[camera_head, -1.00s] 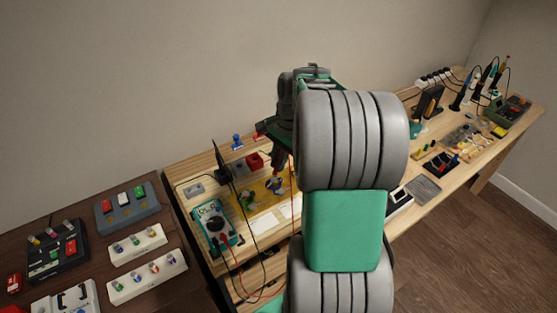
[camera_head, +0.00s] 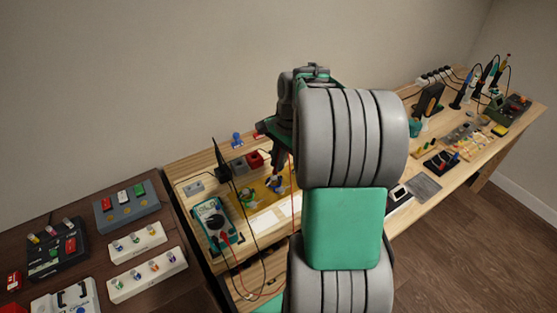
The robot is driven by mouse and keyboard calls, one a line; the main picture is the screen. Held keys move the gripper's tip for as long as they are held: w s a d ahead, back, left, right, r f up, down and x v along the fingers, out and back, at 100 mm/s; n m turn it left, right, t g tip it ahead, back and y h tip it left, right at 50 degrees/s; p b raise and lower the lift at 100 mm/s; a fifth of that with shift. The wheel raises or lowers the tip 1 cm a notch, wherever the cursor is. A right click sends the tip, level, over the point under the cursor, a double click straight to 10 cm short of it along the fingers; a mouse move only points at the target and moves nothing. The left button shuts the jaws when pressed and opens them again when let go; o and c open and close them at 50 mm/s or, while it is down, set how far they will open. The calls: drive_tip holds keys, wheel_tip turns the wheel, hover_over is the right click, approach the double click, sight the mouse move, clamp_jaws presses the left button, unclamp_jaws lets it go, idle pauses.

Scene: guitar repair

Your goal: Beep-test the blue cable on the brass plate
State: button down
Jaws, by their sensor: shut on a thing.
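The brass plate (camera_head: 262,191) lies on the left part of the light wooden bench. A blue-topped piece (camera_head: 274,184), perhaps the blue cable's end, stands on it beside a green-topped one (camera_head: 247,199). My gripper (camera_head: 277,170) is over the plate's back right part, close above the blue-topped piece. It seems shut on a red probe, mostly hidden by the fingers; a red lead (camera_head: 292,185) hangs beside it. I cannot tell whether the probe tip touches anything. The teal multimeter (camera_head: 213,222) is left of the plate, with red and black leads.
A black upright holder (camera_head: 222,165) stands behind the multimeter. Grey and red boxes (camera_head: 255,160) sit behind the plate. A dark table (camera_head: 95,250) with pedals is at left. Tools and soldering irons (camera_head: 470,85) crowd the bench's right end. My arm hides the middle.

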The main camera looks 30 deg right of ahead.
drive_tip(key=shift+f, duration=0.45)
idle(2.9)
wheel_tip(320, 180, up, 6)
drive_tip(key=p, duration=0.6)
drive_tip(key=shift+r, duration=0.2)
drive_tip(key=shift+f, duration=0.1)
